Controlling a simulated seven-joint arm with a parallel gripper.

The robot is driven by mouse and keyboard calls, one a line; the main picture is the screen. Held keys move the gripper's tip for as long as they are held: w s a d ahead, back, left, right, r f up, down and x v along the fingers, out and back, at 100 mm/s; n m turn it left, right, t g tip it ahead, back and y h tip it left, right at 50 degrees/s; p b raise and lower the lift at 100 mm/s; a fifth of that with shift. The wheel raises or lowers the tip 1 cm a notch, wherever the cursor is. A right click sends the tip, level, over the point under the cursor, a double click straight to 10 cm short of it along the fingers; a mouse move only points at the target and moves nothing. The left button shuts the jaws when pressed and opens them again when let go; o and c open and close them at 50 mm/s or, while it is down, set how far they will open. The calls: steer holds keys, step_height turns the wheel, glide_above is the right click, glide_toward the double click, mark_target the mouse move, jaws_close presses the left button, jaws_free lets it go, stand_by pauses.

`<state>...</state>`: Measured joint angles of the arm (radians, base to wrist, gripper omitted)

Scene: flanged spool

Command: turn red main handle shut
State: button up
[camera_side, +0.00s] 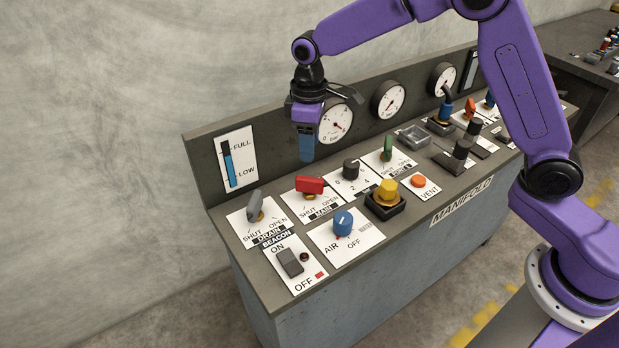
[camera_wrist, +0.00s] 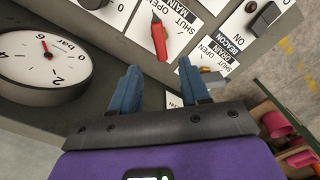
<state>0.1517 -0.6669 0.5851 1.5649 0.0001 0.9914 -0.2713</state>
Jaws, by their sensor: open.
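The red main handle (camera_side: 309,185) sits on its white plate marked SHUT, OPEN and MAIN, on the sloping panel. In the side view it lies roughly crosswise above those words. It also shows in the wrist view (camera_wrist: 159,40), just beyond my fingertips. My gripper (camera_side: 307,158) hangs above and behind the handle, in front of the leftmost gauge, with its blue fingers pointing down. In the wrist view my gripper (camera_wrist: 159,66) is open, its two fingers apart with nothing between them. No contact with the handle shows.
The grey drain handle (camera_side: 254,205) stands left of the red one, and a black selector knob (camera_side: 351,169) stands to its right. The blue air knob (camera_side: 343,223) and yellow button (camera_side: 387,191) are nearer the front. A pressure gauge (camera_side: 335,121) on the back board is close behind my gripper.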

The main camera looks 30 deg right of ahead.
mark_target(309, 178)
step_height(309, 178, down, 10)
steer(key=shift+f, duration=0.2)
stand_by(0.3)
jaws_close()
